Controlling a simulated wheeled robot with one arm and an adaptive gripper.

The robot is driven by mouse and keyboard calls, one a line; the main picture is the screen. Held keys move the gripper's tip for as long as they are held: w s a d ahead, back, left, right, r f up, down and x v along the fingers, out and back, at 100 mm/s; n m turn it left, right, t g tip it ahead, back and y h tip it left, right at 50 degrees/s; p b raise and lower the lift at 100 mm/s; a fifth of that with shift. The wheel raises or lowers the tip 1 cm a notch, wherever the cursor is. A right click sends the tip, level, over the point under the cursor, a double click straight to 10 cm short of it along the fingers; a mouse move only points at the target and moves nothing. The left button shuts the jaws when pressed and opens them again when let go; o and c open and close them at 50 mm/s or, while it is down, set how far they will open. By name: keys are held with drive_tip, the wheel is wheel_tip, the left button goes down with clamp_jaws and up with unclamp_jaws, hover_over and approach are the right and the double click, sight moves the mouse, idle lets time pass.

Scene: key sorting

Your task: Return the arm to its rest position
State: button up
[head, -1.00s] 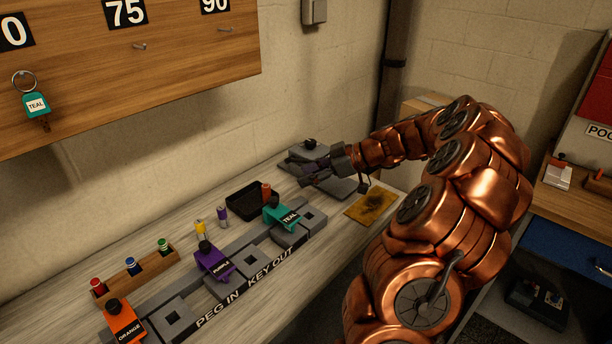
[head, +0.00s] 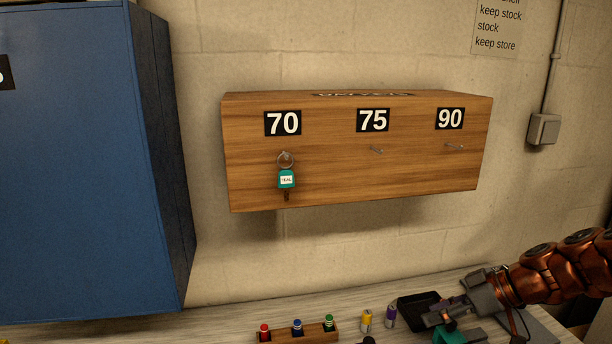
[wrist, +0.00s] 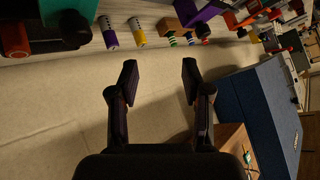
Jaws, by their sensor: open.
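My copper arm (head: 556,270) reaches in from the right edge in the head view. Beyond the fingers is the pale wall.
A wooden key board (head: 350,180) marked 70, 75 and 90 hangs on the wall; a teal-tagged key (head: 286,180) hangs under 70. A blue cabinet (head: 80,160) stands left.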

drive_tip(key=s+a+r+m+g+h+p, duration=0.3)
drive_tip(key=s+a+g+h+p, duration=0.1)
drive_tip(key=s+a, duration=0.85)
drive_tip(key=s+d+m+h+p, duration=0.1)
drive_tip(key=s+d+m+h, duration=0.1)
drive_tip(key=s, duration=0.6)
drive_tip(key=s+d+m+g+h+p, duration=0.1)
drive_tip(key=s+d+m+h+p, duration=0.1)
drive_tip(key=s, duration=0.6)
drive_tip(key=shift+m+g+h, duration=0.3)
drive_tip(key=shift+m+h, duration=0.2)
drive_tip(key=shift+m, duration=0.1)
